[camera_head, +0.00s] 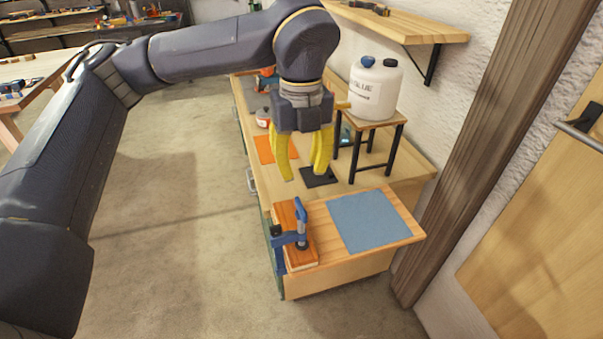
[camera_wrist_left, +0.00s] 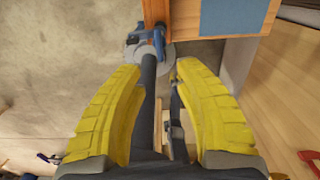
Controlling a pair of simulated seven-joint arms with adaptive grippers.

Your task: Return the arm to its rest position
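My left arm (camera_head: 215,52) comes in from the left in the head view, bent over the workbench, with the wrist pointing down. My left gripper (camera_head: 305,178) has two yellow fingers, spread apart, above the bench between the orange patch and the dark patch. In the left wrist view, the left gripper (camera_wrist_left: 152,88) again shows its fingers wide apart. A dark rod and a thin wooden strip show between them; I cannot tell how near they are, and neither finger is visibly closed on them. My right gripper is not in view.
A blue clamp (camera_head: 290,240) grips a wooden block (camera_head: 301,257) at the bench's near end, beside a blue mat (camera_head: 369,221). A white jug (camera_head: 376,90) stands on a small stand (camera_head: 372,127) right of the gripper. A shelf (camera_head: 405,22) overhangs behind. Floor left of the bench is clear.

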